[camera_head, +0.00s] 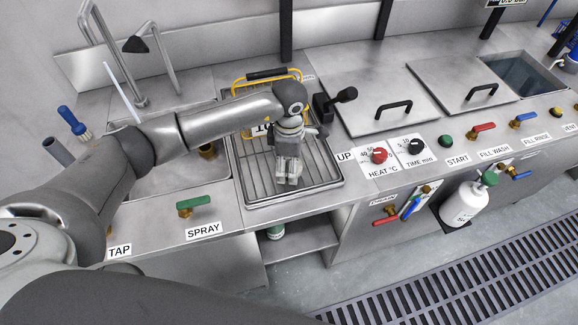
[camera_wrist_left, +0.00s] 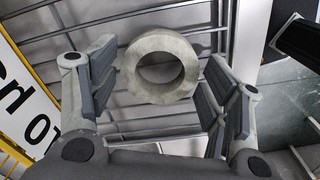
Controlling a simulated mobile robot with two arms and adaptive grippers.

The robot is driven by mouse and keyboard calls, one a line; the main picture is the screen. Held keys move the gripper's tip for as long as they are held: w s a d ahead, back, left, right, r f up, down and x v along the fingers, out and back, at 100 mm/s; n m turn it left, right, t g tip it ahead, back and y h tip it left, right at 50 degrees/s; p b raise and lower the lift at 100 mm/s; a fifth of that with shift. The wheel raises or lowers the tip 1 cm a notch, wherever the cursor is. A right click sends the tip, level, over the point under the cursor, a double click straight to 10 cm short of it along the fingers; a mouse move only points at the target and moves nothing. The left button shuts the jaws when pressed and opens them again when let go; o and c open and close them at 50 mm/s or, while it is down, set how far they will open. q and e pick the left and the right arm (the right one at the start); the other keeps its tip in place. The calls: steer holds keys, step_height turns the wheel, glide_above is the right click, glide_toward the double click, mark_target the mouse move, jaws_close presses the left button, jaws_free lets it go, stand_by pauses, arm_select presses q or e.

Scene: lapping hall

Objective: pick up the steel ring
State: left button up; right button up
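The steel ring (camera_wrist_left: 160,68) is a thick grey ring with a round hole. In the left wrist view it lies between the two spread fingers of my left gripper (camera_wrist_left: 158,88), with a visible gap on each side. In the head view my left gripper (camera_head: 288,170) points down over the wire rack (camera_head: 325,172). The ring is not clearly distinguishable there, being small and close to the fingers. Whether the ring rests on the rack bars or on something else cannot be told. My right gripper is not in view.
A yellow-framed sign (camera_head: 262,130) stands behind my left wrist. A black lever (camera_head: 343,96) rises at the rack's right. Lidded tanks (camera_head: 385,85) and knobs lie further right. A green spray valve (camera_head: 195,203) is at the front left. The rack's right part is bare.

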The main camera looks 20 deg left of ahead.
arm_select(q)
steer(key=c, duration=0.7)
steer(key=shift+c, duration=0.6)
steer(key=shift+r, duration=0.15)
